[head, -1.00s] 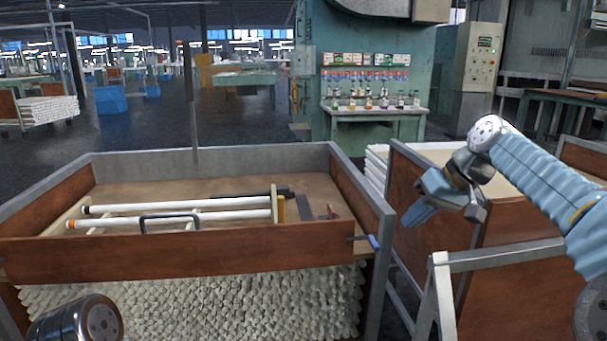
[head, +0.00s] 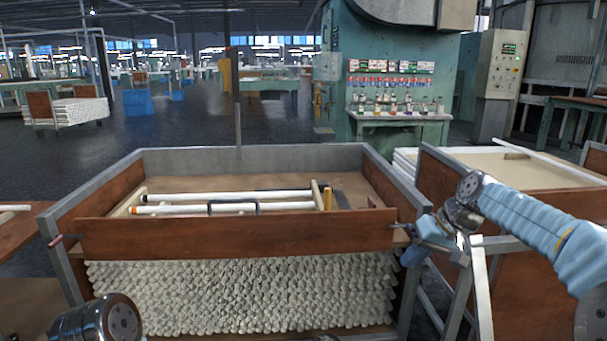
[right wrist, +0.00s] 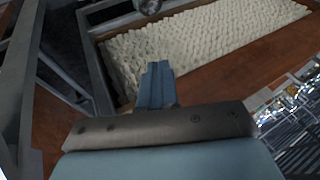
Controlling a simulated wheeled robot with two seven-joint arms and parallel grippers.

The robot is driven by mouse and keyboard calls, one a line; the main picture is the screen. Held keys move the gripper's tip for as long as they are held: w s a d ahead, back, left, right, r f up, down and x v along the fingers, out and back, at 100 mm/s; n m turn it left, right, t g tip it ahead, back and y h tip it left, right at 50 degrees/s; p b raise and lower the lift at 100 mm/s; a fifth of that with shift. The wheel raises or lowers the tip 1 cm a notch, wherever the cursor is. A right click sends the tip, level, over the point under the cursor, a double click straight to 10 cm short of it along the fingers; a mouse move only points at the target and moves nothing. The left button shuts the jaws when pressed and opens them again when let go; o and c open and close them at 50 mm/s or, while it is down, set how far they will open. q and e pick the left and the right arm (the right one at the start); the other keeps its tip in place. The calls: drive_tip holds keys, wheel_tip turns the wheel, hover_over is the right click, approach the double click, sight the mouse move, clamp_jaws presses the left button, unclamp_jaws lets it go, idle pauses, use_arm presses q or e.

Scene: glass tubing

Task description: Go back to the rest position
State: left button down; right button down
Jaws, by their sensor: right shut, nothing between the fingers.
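My right gripper (head: 412,253) is at the right of the head view, at the front right corner of the wooden bin (head: 230,242). Its blue fingers are together and hold nothing. They also show closed in the right wrist view (right wrist: 158,84), pointing toward the stacked tubes. Whether the gripper touches the bin's corner cannot be told. My left gripper is out of view; only a dark metal joint of my left arm shows at the bottom left. Two white tubes (head: 240,196) lie on a wooden rack (head: 322,196) in the bin's upper tray.
Many stacked tube ends (head: 240,290) fill the bin below the front board. A second wooden cart (head: 520,165) stands close on the right, with a grey metal frame (head: 480,290) nearby. A green machine (head: 395,90) stands behind. Dark open floor (head: 60,160) lies at the back left.

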drive_tip(key=s+a+f+m+g, duration=0.1)
drive_tip(key=s+a+f, duration=0.15)
drive_tip(key=f, duration=0.75)
drive_tip(key=s+a+f+h, duration=0.1)
drive_tip(key=s+a+f, duration=0.15)
drive_tip(key=f, duration=0.85)
drive_tip(key=s+a+f+m+g, duration=0.1)
drive_tip(key=a+f, duration=0.2)
drive_tip(key=f, duration=0.7)
drive_tip(key=s+a+f, duration=0.2)
drive_tip(key=s+f, duration=0.5)
drive_tip(key=s, duration=0.4)
drive_tip(key=s+a+f, duration=0.3)
drive_tip(key=s+f, duration=0.3)
drive_tip(key=s, duration=0.5)
drive_tip(key=shift+s+f+m+g, duration=0.25)
drive_tip(key=shift+f+m+g, duration=0.1)
drive_tip(key=shift+m+g, duration=0.05)
